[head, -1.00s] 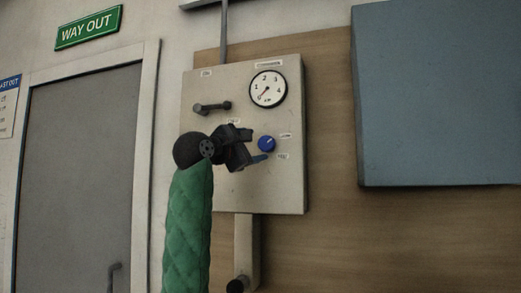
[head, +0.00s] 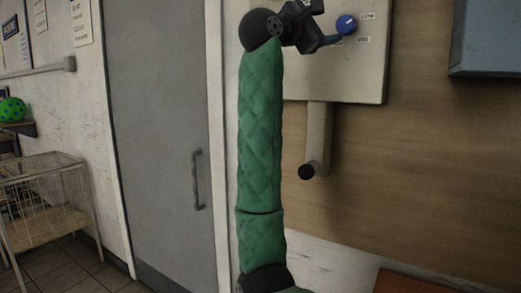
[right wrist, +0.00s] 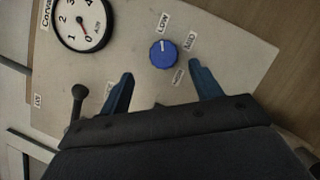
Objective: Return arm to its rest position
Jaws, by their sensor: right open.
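My right arm stands upright in its green quilted sleeve in the head view. My right gripper (head: 325,34) is at the top, in front of the cream control panel (head: 372,85). In the right wrist view its two blue fingers (right wrist: 160,88) are apart with nothing between them. The blue knob (right wrist: 163,53) lies just beyond the fingertips, and I see a gap between it and each finger. The knob also shows in the head view (head: 346,25), right beside the gripper. My left gripper is not in view.
A dial gauge (right wrist: 84,22) and a dark lever (right wrist: 78,97) are on the panel. A pipe with a dark end (head: 317,140) hangs below it. A blue-grey box (head: 487,40) juts from the wall at right. A grey door (head: 155,110) and a wire cage (head: 45,195) are at left.

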